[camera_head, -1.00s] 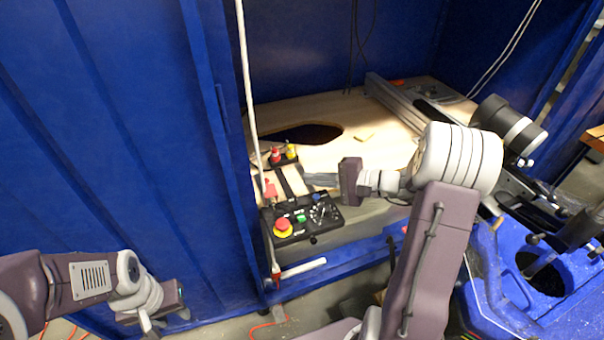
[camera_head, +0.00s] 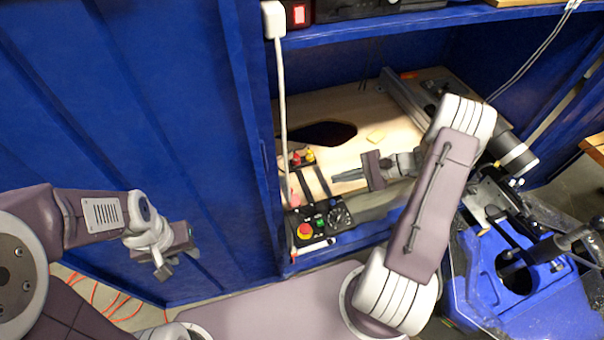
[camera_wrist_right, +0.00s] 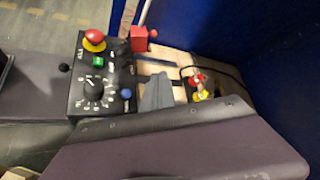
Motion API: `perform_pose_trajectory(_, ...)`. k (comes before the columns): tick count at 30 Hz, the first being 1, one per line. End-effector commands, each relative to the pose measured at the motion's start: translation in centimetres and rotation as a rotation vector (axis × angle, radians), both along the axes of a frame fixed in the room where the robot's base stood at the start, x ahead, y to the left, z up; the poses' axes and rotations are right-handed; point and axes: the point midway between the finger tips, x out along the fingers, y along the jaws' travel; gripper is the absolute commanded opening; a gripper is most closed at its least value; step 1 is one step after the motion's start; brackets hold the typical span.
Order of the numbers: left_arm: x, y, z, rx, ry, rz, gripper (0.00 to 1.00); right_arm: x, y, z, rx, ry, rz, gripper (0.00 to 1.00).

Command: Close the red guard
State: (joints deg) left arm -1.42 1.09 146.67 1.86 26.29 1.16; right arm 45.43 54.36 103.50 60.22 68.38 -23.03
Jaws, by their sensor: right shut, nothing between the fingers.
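The red guard seems to be the small red block (camera_wrist_right: 140,38) at the edge of the black control box (camera_wrist_right: 100,75) in the right wrist view; I cannot tell its lid position. In the head view a small red patch (camera_head: 295,199) shows just above the box (camera_head: 322,222). My right gripper (camera_head: 336,178) is shut and empty, above the wooden board behind the box. In the wrist view its fingertips (camera_wrist_right: 155,92) are beside the box, apart from the red block in the picture. My left gripper (camera_head: 163,272) hangs at the left, far from the box; its jaw opening is unclear.
The box carries a red stop button (camera_head: 305,231), a green button and a dial. Red and yellow parts (camera_head: 303,157) stand behind it. A white cable (camera_head: 281,100) hangs at the left opening edge. A blue shelf (camera_head: 400,25) crosses above; blue walls surround the board (camera_head: 360,150).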

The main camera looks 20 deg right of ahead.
Motion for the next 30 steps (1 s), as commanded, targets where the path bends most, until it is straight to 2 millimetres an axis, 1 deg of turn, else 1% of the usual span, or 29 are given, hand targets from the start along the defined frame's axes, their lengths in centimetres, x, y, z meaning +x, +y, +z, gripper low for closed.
perform_pose_trajectory(2, 0.0, 0.0, -0.3, 0.000, 0.001, 0.000, 0.35, 0.0, 0.1, -0.3, 0.001, 0.000, 0.001, 0.00)
perform_pose_trajectory(5, 0.0, 0.0, -0.3, 0.000, 0.001, 0.000, 0.35, 0.4, 0.9, -0.7, 0.001, -0.001, 0.003, 0.00)
perform_pose_trajectory(8, 0.0, 0.0, -0.2, 0.000, 0.001, 0.000, 0.35, 1.0, 2.3, -1.7, 0.002, 0.002, 0.004, 0.00)
perform_pose_trajectory(18, 0.0, 0.0, -0.1, 0.000, 0.000, 0.000, 0.35, 3.7, 8.0, -5.4, 0.000, 0.000, 0.005, 0.00)
perform_pose_trajectory(21, 0.0, 0.0, 0.7, 0.000, 0.000, 0.000, 0.35, 3.1, 9.3, -4.2, 0.000, 0.000, 0.002, 0.00)
perform_pose_trajectory(24, 0.0, 0.0, 1.0, 0.000, 0.000, 0.000, 0.35, 2.6, 10.3, -3.7, 0.001, -0.001, 0.002, 0.00)
perform_pose_trajectory(30, 0.0, 0.0, 1.1, 0.000, 0.000, 0.000, 0.35, 2.2, 11.0, -3.5, 0.000, -0.002, 0.000, 0.00)
